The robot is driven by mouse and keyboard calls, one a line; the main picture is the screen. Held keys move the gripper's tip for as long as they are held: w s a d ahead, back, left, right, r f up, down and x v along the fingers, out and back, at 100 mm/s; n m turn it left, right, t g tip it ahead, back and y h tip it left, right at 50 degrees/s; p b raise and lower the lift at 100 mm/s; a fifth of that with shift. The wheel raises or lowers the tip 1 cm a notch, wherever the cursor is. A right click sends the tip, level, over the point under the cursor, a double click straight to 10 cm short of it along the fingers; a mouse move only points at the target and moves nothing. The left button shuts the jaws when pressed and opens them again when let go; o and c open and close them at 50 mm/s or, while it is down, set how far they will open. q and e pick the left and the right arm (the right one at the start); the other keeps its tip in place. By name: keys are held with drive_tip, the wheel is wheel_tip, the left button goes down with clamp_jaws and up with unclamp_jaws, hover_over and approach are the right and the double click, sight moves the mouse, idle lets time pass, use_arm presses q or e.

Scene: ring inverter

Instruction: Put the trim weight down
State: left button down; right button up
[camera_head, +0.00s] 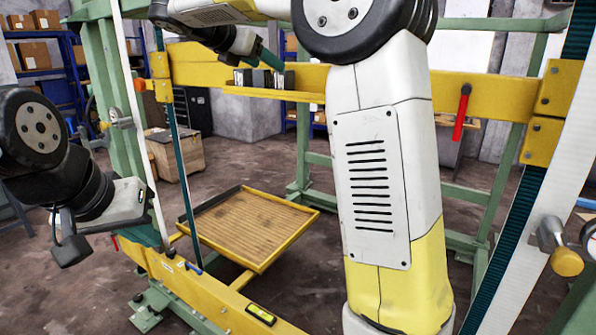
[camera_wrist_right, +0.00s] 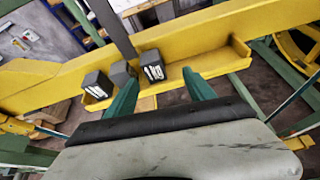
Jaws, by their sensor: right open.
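Dark block-shaped weights sit on a narrow yellow ledge (camera_head: 262,93) on the yellow beam. In the right wrist view one weight (camera_wrist_right: 152,66) with white marking stands just beyond the gap between my fingertips, nearer the left finger. Two more weights stand to its left, a plain-looking one (camera_wrist_right: 121,72) and a marked one (camera_wrist_right: 97,84). I cannot tell which is the trim weight. My right gripper (camera_wrist_right: 160,82) has its teal fingers apart and empty. In the head view it reaches the ledge from above.
A tan tray (camera_head: 250,225) with a yellow rim lies low behind the front yellow beam. A red handle (camera_head: 462,112) hangs on the rear beam. Green posts frame the space. A wooden crate (camera_head: 175,153) stands behind at the left. The ledge is bare right of the weights.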

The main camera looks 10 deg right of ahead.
drive_tip(key=s+d+f+m+g+y, duration=0.2)
drive_tip(key=s+d+f+m+y, duration=0.1)
drive_tip(key=s+d+f+m, duration=0.3)
drive_tip(key=s+d+f+m+g+y, duration=0.1)
drive_tip(key=s+d+f+m+y, duration=0.25)
drive_tip(key=s+f, duration=0.4)
drive_tip(key=s+a+f+m+y, duration=0.1)
drive_tip(key=s+f+m+y, duration=0.1)
drive_tip(key=s+f+m, duration=0.3)
drive_tip(key=s+a+f+m+y, duration=0.2)
drive_tip(key=s+f+m, duration=0.3)
drive_tip(key=s+m, duration=0.6)
drive_tip(key=shift+s+a+y, duration=0.25)
drive_tip(key=shift+s+y, duration=0.3)
drive_tip(key=shift+s, duration=0.1)
drive_tip(key=shift+f, duration=0.1)
